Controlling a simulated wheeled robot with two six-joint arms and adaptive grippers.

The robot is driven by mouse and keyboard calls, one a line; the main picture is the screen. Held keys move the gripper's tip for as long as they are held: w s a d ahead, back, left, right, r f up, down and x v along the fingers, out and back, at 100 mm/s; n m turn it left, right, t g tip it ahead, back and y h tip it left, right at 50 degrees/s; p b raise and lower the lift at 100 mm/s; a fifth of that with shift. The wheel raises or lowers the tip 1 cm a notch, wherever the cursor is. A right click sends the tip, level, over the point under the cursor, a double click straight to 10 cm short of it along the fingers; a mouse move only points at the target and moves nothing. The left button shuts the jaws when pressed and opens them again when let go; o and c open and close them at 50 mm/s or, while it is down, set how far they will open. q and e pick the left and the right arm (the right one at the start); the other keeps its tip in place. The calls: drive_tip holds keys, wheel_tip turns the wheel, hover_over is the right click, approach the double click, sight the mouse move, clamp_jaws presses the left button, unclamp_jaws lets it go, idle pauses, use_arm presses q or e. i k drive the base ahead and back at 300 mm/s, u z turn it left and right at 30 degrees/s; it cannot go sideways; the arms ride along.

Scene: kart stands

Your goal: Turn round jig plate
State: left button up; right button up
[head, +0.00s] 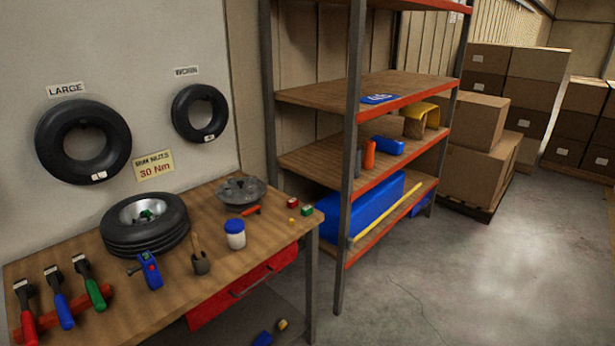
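A grey round metal plate (241,190) with raised parts around its middle lies on the wooden workbench (180,290), near its back right; it looks like the jig plate. A small red-handled tool (251,210) lies at its front edge. Nothing covers the plate from above. Neither of my grippers shows in the head view.
A tyred wheel (146,224), a blue tool (150,271), a brush pot (200,262), a white jar (235,234) and small red and green boxes stand on the bench.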

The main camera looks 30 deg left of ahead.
sight(238, 196)
drive_tip(key=z, duration=0.45)
drive_tip(key=i, duration=2.25)
drive_tip(key=u, duration=1.3)
drive_tip(key=i, duration=0.75)
drive_tip(key=u, duration=0.9)
